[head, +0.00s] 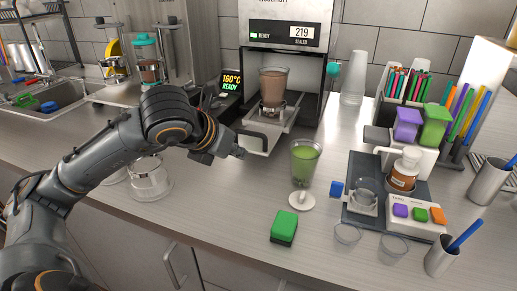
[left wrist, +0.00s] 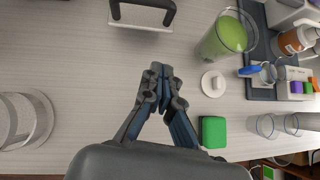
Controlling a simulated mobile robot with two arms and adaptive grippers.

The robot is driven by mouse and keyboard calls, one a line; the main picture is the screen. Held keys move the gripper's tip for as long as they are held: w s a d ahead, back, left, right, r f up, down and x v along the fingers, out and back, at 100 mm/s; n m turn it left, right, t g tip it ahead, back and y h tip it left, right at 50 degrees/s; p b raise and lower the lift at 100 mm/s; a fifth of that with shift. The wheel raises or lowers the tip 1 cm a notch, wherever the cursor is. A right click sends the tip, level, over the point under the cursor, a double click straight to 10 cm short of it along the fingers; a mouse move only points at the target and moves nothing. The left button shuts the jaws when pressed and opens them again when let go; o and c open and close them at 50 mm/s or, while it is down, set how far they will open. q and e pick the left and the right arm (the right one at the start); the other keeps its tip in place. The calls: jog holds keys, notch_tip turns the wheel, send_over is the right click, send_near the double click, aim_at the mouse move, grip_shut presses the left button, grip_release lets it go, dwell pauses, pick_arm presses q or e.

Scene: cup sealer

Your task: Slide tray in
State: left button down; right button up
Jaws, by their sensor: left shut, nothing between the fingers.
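The cup sealer (head: 282,36) stands at the back of the counter, its display reading 219. Its metal tray (head: 266,143) sticks out at the front, with a cup of brown drink (head: 273,85) upright in the holder on it. In the left wrist view the tray's front edge (left wrist: 140,27) and dark handle (left wrist: 170,12) show at the top. My left gripper (head: 240,153) is shut and empty, just in front of the tray. In the left wrist view its fingertips (left wrist: 160,70) point toward the handle, apart from it. My right gripper is not in view.
A green drink cup (head: 304,162) stands right of the tray, near a white round piece (head: 301,201) and a green block (head: 284,228). A scale (head: 414,208) is further right. A clear glass container (head: 150,180) is beneath my left arm.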

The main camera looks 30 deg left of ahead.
aim_at(262, 153)
pick_arm(q)
jog(key=p+x, duration=0.1)
jog(key=x, duration=0.5)
jog(key=w+p, duration=0.1)
jog(key=w, duration=0.2)
jog(key=shift+w, duration=0.25)
jog(key=shift+w+f+p, duration=0.15)
jog(key=shift+w+p, duration=0.15)
jog(key=shift+w, duration=0.15)
jog(key=shift+a, duration=0.15)
